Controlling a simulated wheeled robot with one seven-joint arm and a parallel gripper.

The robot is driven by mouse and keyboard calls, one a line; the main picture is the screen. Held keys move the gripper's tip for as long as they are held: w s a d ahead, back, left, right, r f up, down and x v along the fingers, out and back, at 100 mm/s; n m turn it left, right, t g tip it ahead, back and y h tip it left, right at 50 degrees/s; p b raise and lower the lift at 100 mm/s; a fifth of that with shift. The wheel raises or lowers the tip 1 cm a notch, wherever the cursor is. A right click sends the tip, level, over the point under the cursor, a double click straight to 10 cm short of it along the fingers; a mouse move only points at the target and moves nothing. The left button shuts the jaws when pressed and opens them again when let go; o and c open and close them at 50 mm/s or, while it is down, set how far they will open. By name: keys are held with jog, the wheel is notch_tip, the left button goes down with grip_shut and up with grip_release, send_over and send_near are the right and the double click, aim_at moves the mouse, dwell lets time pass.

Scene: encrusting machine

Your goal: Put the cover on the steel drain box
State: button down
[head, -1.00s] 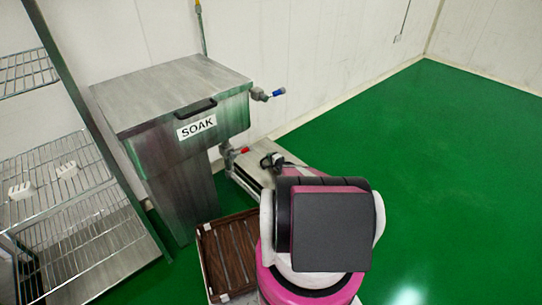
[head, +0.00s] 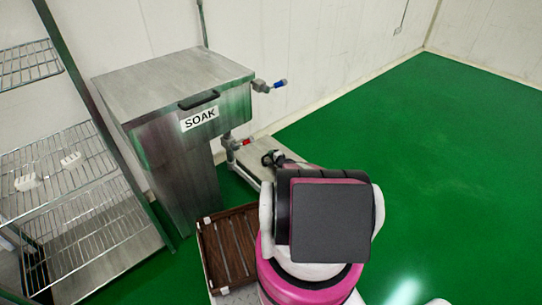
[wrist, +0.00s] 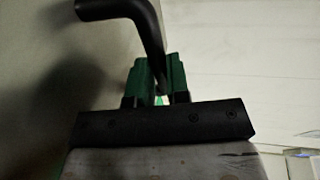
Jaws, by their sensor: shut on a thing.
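The cover (head: 252,152) is a flat pale steel plate low beside the SOAK tank, below its outlet valve. The steel drain box is largely hidden under the plate and behind my arm; I cannot tell whether the cover rests on it or hangs just above. My gripper (head: 274,159) is small and dark at the plate, partly hidden by my arm. In the wrist view, the green fingers of my gripper (wrist: 157,88) are shut on the cover's bent black handle (wrist: 146,22). A grey shadowed surface fills the left of that view.
The steel SOAK tank (head: 178,88) stands at the left, with a blue-handled valve (head: 270,86) and a red-handled valve (head: 241,142). A wire rack (head: 70,195) is farther left. A brown slatted tray (head: 230,245) lies in front. Green floor (head: 440,150) is free at right.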

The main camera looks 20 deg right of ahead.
jog(key=shift+f, duration=0.55)
dwell(0.6)
jog(key=c, duration=1)
grip_release()
jog(key=shift+f, duration=0.15)
